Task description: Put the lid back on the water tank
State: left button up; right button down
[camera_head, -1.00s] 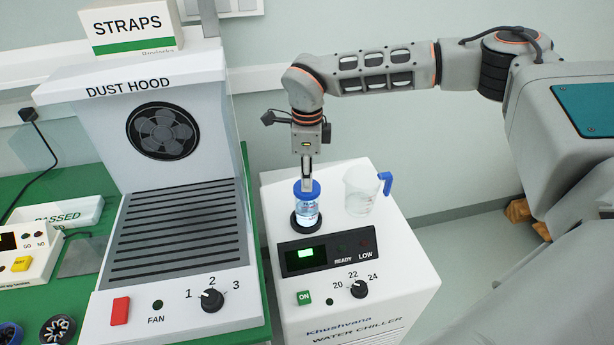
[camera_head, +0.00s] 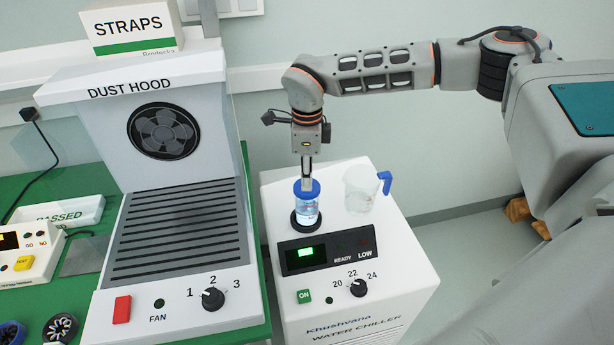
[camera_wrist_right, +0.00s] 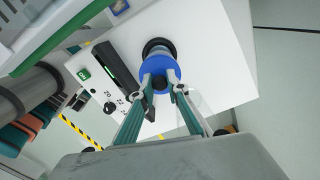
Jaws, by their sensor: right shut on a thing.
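The water tank (camera_head: 307,210) is a small clear vessel with printed marks, upright in a black ring on top of the white water chiller (camera_head: 345,300). The blue lid (camera_head: 306,189) is over its mouth; I cannot tell whether it is fully seated. My right gripper (camera_head: 307,178) comes down from above and is shut on the lid. In the right wrist view the fingertips (camera_wrist_right: 163,87) meet at the near side of the blue lid (camera_wrist_right: 160,66), with the black ring partly visible behind it. My left gripper is not in view.
A clear jug (camera_head: 362,188) with a blue handle stands on the chiller, just right of the tank. The chiller's front has a green-lit display (camera_head: 306,253), an ON button and a dial. A dust hood (camera_head: 165,130) stands to the left on a green bench.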

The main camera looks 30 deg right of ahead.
jog(key=shift+f+p, duration=0.15)
jog(key=shift+p, duration=0.6)
dwell(1.7)
jog(key=c, duration=1.9)
grip_release()
jog(key=o, duration=0.5)
